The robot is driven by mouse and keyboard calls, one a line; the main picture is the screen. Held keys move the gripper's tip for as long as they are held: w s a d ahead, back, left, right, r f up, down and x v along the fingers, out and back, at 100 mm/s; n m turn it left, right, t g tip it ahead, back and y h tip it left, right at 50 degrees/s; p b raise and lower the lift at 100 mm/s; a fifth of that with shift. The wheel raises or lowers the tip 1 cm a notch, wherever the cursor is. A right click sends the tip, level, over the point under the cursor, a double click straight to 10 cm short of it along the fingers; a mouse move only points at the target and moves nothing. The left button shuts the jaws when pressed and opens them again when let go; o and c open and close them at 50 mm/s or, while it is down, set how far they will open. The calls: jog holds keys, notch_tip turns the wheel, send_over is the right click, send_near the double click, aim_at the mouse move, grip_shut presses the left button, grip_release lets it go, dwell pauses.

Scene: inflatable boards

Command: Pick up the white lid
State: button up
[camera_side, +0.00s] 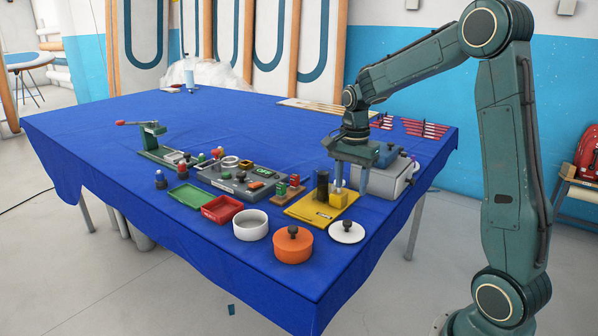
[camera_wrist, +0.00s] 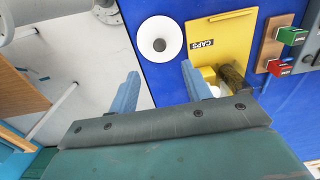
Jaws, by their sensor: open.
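The white lid (camera_side: 347,236) is a round disc with a dark knob, lying flat on the blue cloth near the table's front right edge in the side view. In the wrist view the white lid (camera_wrist: 149,32) lies beyond my fingertips, roughly in line with the gap between them. My gripper (camera_side: 351,186) is open and empty. It hangs behind the lid in the side view, close to the yellow tray and apart from the lid. Its two blue-grey fingers (camera_wrist: 160,70) show in the wrist view.
A yellow tray (camera_wrist: 215,32) marked CAPS, with a yellow block and a dark cylinder, lies beside the lid. An orange lidded pot (camera_side: 292,250) and an open white pot (camera_side: 240,232) stand to its left. A grey box (camera_side: 388,186) is behind right. The cloth edge (camera_side: 375,250) is close.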

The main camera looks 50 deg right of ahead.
send_over(347, 222)
jog(key=shift+d+f, duration=0.15)
jog(key=shift+f, duration=2.5)
jog(key=shift+f, duration=2.6)
grip_shut()
